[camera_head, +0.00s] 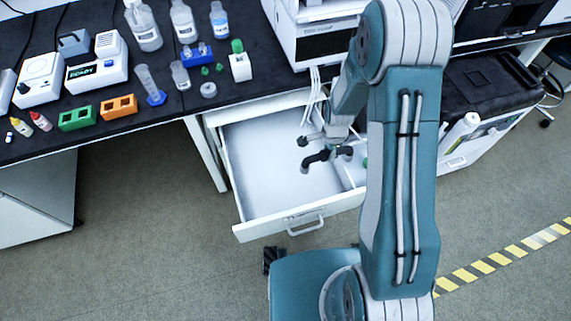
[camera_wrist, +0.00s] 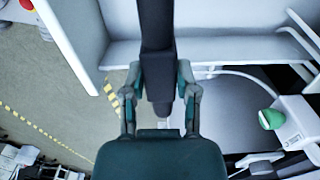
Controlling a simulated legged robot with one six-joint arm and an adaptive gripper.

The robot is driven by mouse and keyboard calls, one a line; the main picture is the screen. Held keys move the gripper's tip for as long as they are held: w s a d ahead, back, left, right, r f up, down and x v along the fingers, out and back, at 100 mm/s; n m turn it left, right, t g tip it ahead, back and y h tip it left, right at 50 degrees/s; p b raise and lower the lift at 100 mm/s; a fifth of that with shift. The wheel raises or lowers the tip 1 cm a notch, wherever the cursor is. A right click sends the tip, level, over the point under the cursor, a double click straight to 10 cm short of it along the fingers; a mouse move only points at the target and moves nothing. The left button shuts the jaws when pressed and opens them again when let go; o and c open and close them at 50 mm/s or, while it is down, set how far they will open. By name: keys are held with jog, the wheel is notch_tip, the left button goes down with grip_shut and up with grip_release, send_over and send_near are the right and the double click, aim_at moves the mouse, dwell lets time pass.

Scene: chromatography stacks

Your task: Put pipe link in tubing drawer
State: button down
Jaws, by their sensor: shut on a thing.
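The white drawer (camera_head: 265,228) under the bench is pulled open in the head view. Its large left compartment looks empty. Its wall (camera_wrist: 220,50) also shows in the wrist view. The pipe link (camera_head: 318,158) is a dark, tube-like piece over the open drawer, and appears as a thick dark bar (camera_wrist: 157,40) in the wrist view. My gripper (camera_wrist: 160,82) is shut on the pipe link, with a finger on each side. In the head view my gripper (camera_head: 326,144) is above the drawer. The exact height of the link above the drawer floor cannot be told.
A divider sets off a narrow right compartment, partly hidden by my arm. A white item with a green cap (camera_wrist: 270,119) is at the right of the wrist view. White cables (camera_head: 314,90) hang over the drawer's back. Bottles and racks crowd the black bench (camera_head: 130,125).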

aim_at(304, 162)
jog(key=a+f, duration=0.1)
jog(key=a, duration=0.1)
jog(key=a+f, duration=0.1)
jog(key=a, duration=0.2)
jog(key=s+a+f, duration=0.1)
jog(key=a, duration=0.1)
jog(key=shift+s+a+f, duration=0.1)
jog(key=shift+a+f, duration=0.15)
jog(key=shift+a, duration=0.05)
jog(key=shift+s+a+f, duration=0.1)
jog(key=shift+a+f, duration=0.6)
jog(key=shift+f, duration=0.7)
jog(key=shift+s+a+f, duration=0.1)
jog(key=shift+a+f, duration=0.6)
jog(key=shift+f, duration=0.75)
jog(key=shift+s+a+f, duration=0.1)
jog(key=shift+a+f, duration=0.6)
jog(key=shift+f, duration=0.7)
jog(key=shift+c, duration=1.8)
grip_release()
notch_tip(304, 162, up, 12)
jog(key=shift+r, duration=0.15)
